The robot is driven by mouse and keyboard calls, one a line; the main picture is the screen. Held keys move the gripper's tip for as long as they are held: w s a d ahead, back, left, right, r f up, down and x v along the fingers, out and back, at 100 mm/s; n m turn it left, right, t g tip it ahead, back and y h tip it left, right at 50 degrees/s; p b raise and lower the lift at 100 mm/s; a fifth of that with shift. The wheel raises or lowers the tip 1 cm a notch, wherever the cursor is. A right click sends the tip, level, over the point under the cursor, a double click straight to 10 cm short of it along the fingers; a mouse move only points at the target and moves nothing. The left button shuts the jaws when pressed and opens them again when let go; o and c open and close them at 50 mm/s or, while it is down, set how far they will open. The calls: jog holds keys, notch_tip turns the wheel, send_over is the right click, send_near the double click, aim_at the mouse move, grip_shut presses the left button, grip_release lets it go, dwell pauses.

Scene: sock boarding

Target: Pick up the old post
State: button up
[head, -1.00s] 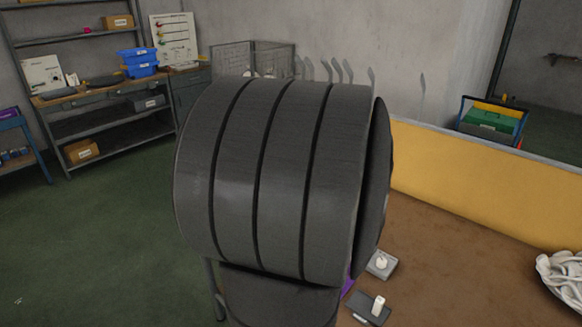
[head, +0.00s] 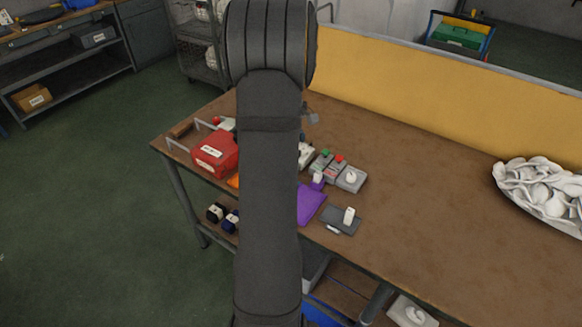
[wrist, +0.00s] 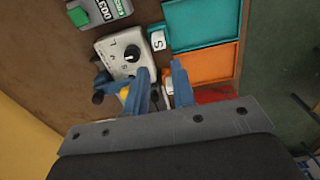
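My gripper (wrist: 160,68) has two blue fingers, spread apart, seen in the wrist view. A grey device (wrist: 112,46) with a black knob (wrist: 132,53) lies just beyond the left finger. A small teal-and-white block marked S (wrist: 157,41) stands beyond the gap. A white piece shows partly between the fingers; I cannot tell whether they touch it. I cannot tell which piece is the old post. In the head view my arm hides the gripper.
Teal (wrist: 203,22) and orange (wrist: 207,64) trays lie right of the fingers. On the bench (head: 420,200) are a red box (head: 216,154), a purple pad (head: 311,203), a grey plate with a white upright piece (head: 349,215), and a white heap (head: 540,195). A yellow panel (head: 400,90) borders the back.

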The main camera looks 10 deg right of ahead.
notch_tip(320, 180, down, 10)
jog(key=shift+d+r, duration=0.15)
jog(key=shift+r, duration=0.05)
dwell(0.3)
grip_shut()
